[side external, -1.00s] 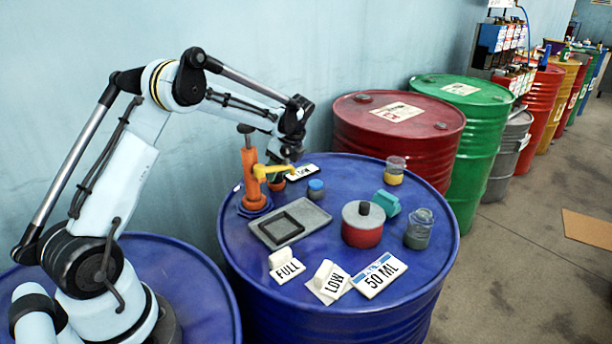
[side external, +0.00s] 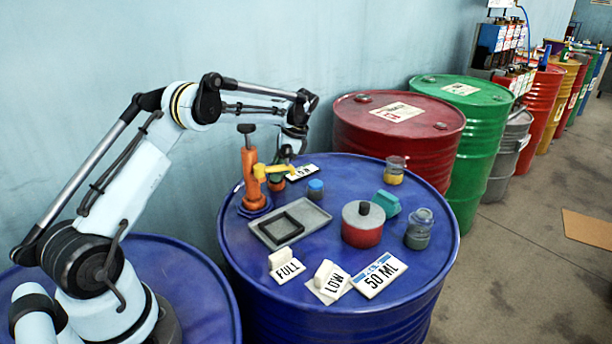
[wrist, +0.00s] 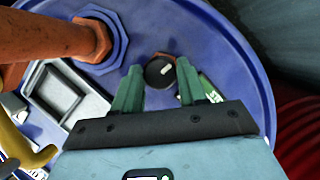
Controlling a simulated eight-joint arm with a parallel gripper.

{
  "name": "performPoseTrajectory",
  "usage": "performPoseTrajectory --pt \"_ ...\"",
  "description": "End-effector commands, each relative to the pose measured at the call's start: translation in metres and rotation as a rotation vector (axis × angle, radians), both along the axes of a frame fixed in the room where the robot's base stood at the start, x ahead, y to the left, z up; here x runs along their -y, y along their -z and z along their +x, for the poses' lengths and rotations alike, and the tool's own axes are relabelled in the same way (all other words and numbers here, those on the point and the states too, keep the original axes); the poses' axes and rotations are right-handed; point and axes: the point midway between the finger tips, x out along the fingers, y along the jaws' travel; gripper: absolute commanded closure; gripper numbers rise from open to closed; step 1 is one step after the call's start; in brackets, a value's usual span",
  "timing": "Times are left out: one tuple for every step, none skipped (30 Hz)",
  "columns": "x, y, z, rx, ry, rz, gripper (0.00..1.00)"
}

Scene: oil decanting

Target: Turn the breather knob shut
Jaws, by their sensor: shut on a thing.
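The breather knob (wrist: 160,70) is round and black with a short white pointer mark, on the blue drum top (wrist: 150,20) in the wrist view. The mark slants up to the right. My gripper (wrist: 162,78) has its two green fingers on either side of the knob and is shut on it. In the side view my gripper (side external: 286,156) points down behind the yellow spout (side external: 272,170). A small reddish fitting (side external: 277,184) shows below the spout there; the grip itself is hidden.
The orange pump (side external: 250,175) stands close to the left of my gripper. A label card (side external: 302,173) lies beside the knob. A grey tray (side external: 318,217), blue-capped jar (side external: 315,189), red pot (side external: 362,236) and glass jars (side external: 420,232) stand on the drum.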

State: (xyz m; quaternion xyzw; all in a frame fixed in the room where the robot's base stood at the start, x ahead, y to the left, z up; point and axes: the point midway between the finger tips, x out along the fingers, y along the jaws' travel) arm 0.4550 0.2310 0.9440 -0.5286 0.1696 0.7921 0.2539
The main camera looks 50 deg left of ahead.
Motion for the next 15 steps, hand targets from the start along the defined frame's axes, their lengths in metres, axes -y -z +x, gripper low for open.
performPoseTrajectory --pt "0.0008 -0.0002 0.0006 0.000 -0.013 -0.001 0.89" --pt "0.0008 -0.0002 0.0006 0.000 -0.021 -0.001 0.89" --pt "0.0008 -0.0003 0.0006 0.000 -0.028 -0.002 0.89" --pt "0.0008 -0.0003 0.0006 0.000 -0.033 -0.002 0.89" --pt "0.0009 -0.0003 0.0007 0.001 -0.038 -0.003 0.89" --pt "0.0009 -0.0003 0.0007 0.001 -0.042 -0.002 0.89" --pt "0.0009 -0.0003 0.0007 0.001 -0.044 -0.002 0.89" --pt "0.0009 -0.0003 0.0008 0.001 -0.046 -0.002 0.89" --pt "0.0009 -0.0003 0.0008 0.001 -0.047 -0.002 0.89" --pt "0.0009 -0.0003 0.0008 0.001 -0.048 -0.002 0.89" --pt "0.0009 -0.0003 0.0008 0.001 -0.048 -0.002 0.89" --pt "0.0009 -0.0003 0.0008 0.001 -0.048 -0.002 0.89" --pt "0.0010 -0.0002 0.0009 0.001 -0.048 -0.002 0.89" --pt "0.0010 -0.0002 0.0009 0.001 -0.048 -0.002 0.89" --pt "0.0010 -0.0002 0.0009 0.002 -0.048 -0.002 0.89"
